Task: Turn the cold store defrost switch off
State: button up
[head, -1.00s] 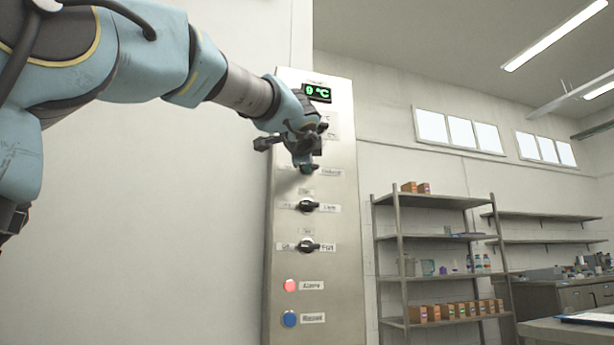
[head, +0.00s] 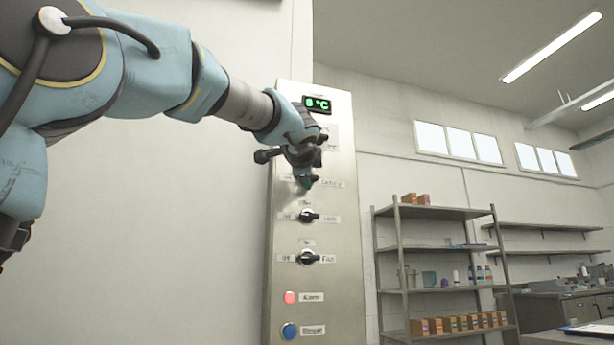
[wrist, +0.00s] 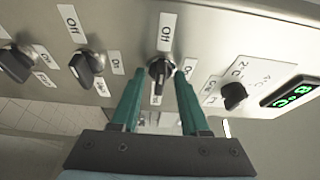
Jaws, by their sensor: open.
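A tall steel control panel (head: 338,240) carries a column of black rotary switches. The defrost switch (wrist: 160,68) is a black knob with an "Off" label above it and an "On" label to its right in the wrist view. My gripper (wrist: 158,80) is open, its two green fingers on either side of this knob. I cannot tell whether either finger touches it, nor clearly which label its handle points at. In the head view my gripper (head: 305,183) is at the defrost row and hides most of the knob.
Below are the light switch (head: 308,216), the fan switch (head: 309,257), a red alarm lamp (head: 290,297) and a blue reset button (head: 290,331). The temperature knob (wrist: 233,95) and green display (head: 317,104) are above. Metal shelves (head: 440,285) stand to the right.

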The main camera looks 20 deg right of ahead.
jog(key=shift+s, duration=0.1)
jog(key=v, duration=1)
jog(key=shift+s+a+b, duration=0.25)
jog(key=shift+s+b, duration=0.05)
jog(key=shift+b, duration=0.05)
